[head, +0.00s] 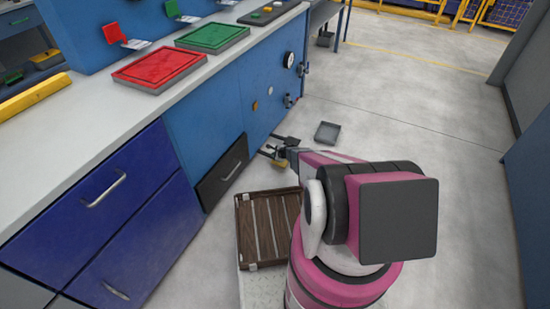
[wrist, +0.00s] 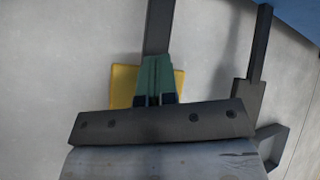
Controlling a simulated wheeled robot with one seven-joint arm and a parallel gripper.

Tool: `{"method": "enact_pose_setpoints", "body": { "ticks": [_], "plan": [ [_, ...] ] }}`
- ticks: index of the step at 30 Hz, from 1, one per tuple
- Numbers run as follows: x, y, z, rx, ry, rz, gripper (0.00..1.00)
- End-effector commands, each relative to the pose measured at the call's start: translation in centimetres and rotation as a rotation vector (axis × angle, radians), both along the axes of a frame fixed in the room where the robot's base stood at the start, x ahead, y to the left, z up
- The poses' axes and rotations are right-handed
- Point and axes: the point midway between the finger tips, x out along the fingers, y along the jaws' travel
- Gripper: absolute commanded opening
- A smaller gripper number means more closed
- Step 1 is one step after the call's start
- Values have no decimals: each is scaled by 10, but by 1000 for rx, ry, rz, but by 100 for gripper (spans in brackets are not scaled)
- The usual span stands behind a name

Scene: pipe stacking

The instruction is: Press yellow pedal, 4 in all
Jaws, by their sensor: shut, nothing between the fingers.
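The yellow pedal (head: 280,164) is low at the foot of the blue cabinet, at the end of my arm in the head view. In the wrist view the yellow plate (wrist: 124,84) lies under and on both sides of my gripper (wrist: 157,62). The green fingers are together with nothing between them. They cover the middle of the plate, where a dark bar (wrist: 157,26) runs off to the top. I cannot tell whether the fingertips touch the pedal or how far it is pressed down. In the head view my arm hides part of this area.
A second dark bar (wrist: 258,50) stands to the right. A small grey tray (head: 327,132) lies on the floor. A red tray (head: 160,68) and a green tray (head: 212,36) stand on the bench. The floor at right is clear.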

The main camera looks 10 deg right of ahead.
Motion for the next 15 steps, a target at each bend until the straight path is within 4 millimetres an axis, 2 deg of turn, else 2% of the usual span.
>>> {"method": "enact_pose_setpoints", "body": {
  "ticks": [15],
  "plan": [
    [0,0,-6,-1,0,-1,0]
  ]
}}
